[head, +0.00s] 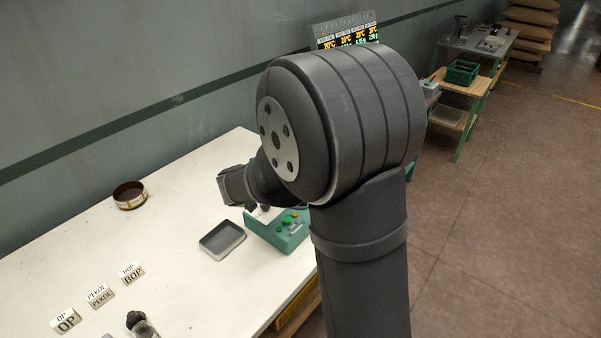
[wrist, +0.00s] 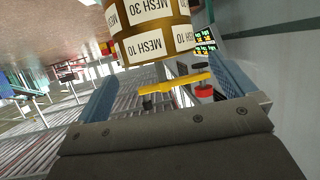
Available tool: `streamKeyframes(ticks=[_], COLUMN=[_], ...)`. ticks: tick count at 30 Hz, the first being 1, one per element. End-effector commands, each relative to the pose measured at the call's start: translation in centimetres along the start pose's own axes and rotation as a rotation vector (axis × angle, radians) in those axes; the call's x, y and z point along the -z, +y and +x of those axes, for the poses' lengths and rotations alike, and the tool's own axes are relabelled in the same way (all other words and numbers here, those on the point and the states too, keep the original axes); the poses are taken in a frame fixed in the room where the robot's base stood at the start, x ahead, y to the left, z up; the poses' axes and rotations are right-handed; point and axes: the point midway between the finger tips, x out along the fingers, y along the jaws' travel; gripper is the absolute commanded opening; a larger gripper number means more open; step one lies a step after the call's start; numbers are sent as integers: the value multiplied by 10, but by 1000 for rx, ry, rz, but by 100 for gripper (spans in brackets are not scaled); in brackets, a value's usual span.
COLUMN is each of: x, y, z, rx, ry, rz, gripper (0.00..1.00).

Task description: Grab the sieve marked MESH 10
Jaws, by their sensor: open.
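In the wrist view, a stack of brass-coloured sieves with white labels stands at the top, cut off by the picture edge. The sieve marked MESH 10 (wrist: 158,44) is the lower one seen, directly under the sieve marked MESH 30 (wrist: 143,10). My gripper (wrist: 163,88) is open, with its blue fingers wide apart at left and right. The stack lies beyond the fingertips, and no sieve is between them. In the head view my arm covers the middle, and I cannot make out the fingers or the stack there.
In the head view, a round brown sieve (head: 129,196) with a pale label band stands alone on the white table (head: 178,188). A grey tray (head: 222,240) lies beside a green device (head: 278,232). Grade cards (head: 100,296) stand at the front left. The wrist view shows a yellow bar (wrist: 172,83).

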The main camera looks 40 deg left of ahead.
Motion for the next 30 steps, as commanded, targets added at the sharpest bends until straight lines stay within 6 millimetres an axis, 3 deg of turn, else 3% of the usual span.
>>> streamKeyframes(ticks=[8,18,24,25,30], x=[-1,-5,-4,-4,-4], y=[1,3,3,3,3], z=[17,62,62,62,62], rx=[-1,-1,1,0,0], ry=[-1,-2,-2,-2,-2], rz=[0,1,0,0,0], gripper=[100,100,100,98,65])
